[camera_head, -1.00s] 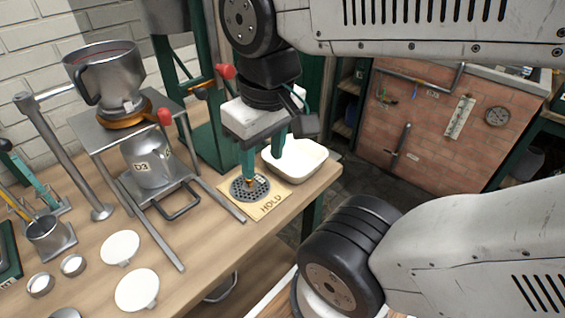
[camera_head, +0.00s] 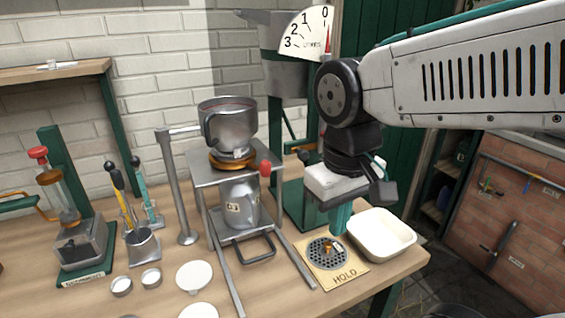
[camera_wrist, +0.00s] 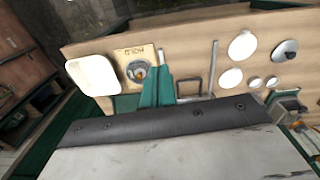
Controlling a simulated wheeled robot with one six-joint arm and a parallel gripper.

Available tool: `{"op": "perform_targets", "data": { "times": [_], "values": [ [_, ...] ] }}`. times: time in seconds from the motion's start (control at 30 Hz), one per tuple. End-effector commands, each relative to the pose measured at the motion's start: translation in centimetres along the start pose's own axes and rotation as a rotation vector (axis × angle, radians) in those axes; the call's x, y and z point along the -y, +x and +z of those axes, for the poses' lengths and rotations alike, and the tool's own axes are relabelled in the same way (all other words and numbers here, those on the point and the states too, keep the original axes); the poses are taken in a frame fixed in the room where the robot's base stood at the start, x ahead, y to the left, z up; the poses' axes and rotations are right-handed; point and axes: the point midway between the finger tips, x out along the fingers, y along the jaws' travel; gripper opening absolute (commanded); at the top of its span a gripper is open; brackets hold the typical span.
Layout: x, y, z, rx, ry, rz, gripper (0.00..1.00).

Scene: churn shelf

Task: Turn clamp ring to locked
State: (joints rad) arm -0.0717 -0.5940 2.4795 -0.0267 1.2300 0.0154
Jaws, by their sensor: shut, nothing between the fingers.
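An amber ring (camera_head: 233,159) sits under a metal funnel-like vessel (camera_head: 228,125) on a steel stand in the head view. I take it for the clamp ring. A red knob (camera_head: 265,168) shows at the right of the stand; its link to the ring is unclear. A metal can (camera_head: 240,203) with a label stands below. My gripper (camera_head: 338,231) is right of the stand, pointing down over the HOLD plate, shut and empty. Its teal fingers also show in the wrist view (camera_wrist: 161,72). Any lock marking is too small to read.
The HOLD plate (camera_head: 349,277) has a perforated round disc (camera_head: 328,254) with a small brass piece. A white tray (camera_head: 381,236) is right of it, near the bench edge. A green dial column stands behind. White discs (camera_head: 194,277) and small rings lie at the front left.

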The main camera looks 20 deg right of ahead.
Motion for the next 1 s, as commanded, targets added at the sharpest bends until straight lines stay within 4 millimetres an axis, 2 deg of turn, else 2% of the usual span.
{"op": "perform_targets", "data": {
  "times": [0.03,0.17,0.27,0.3,0.4,0.5,0.6,0.73,0.87,1.0],
  "values": [
    [0.2,-0.6,-2.2,0.02,0.009,0.019,0.0],
    [0.8,-2.2,-8.3,0.029,0.143,0.085,0.0],
    [1.5,-3.3,-13.6,0.005,0.314,0.143,0.0],
    [1.9,-3.8,-15.8,-0.015,0.4,0.167,0.0],
    [2.5,-5.0,-20.7,-0.085,0.639,0.21,0.0],
    [2.5,-6.6,-23.8,-0.163,0.863,0.221,0.0],
    [2.0,-8.3,-24.9,-0.23,1.041,0.209,0.0],
    [1.7,-8.5,-24.9,-0.255,1.168,0.203,0.0],
    [1.6,-7.9,-24.9,-0.256,1.205,0.2,0.0],
    [1.0,-6.0,-25.0,-0.254,1.204,0.201,0.0]
  ]
}}
